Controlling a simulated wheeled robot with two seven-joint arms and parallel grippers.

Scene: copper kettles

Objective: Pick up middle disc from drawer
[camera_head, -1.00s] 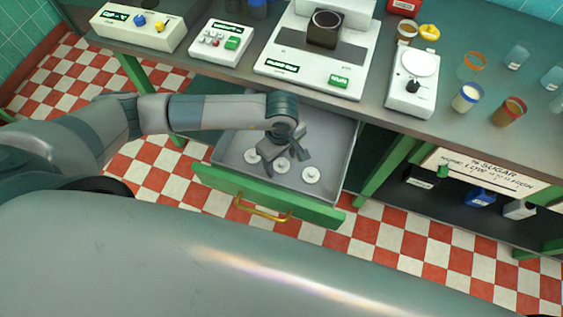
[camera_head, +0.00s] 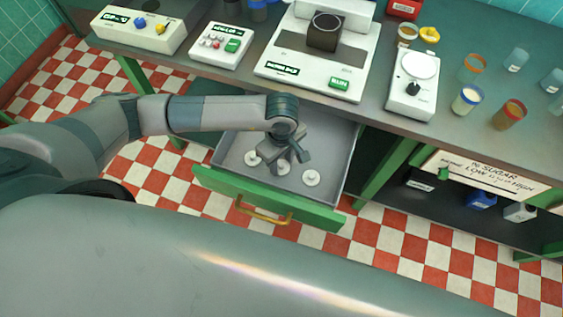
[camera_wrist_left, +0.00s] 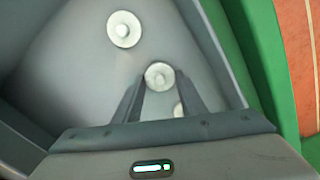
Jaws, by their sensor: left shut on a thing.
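Three white round discs with small knobs are in the grey open drawer (camera_head: 335,150). The left disc (camera_head: 252,158) and right disc (camera_head: 311,178) lie apart on the drawer floor. The middle disc (camera_head: 284,168) is partly hidden beneath my left gripper (camera_head: 283,161). In the left wrist view the middle disc (camera_wrist_left: 160,73) sits at the fingertips, and the gripper is shut on it. Another disc (camera_wrist_left: 124,29) lies clear above it in that view. A pale sliver of a further disc shows between the fingers. My right gripper is not in view.
The drawer has a green front (camera_head: 220,182) with a brass handle (camera_head: 262,211). The counter above holds a white scale (camera_head: 411,95), a white machine (camera_head: 315,75), control boxes and several cups. A shelf (camera_head: 450,205) lies right of the drawer.

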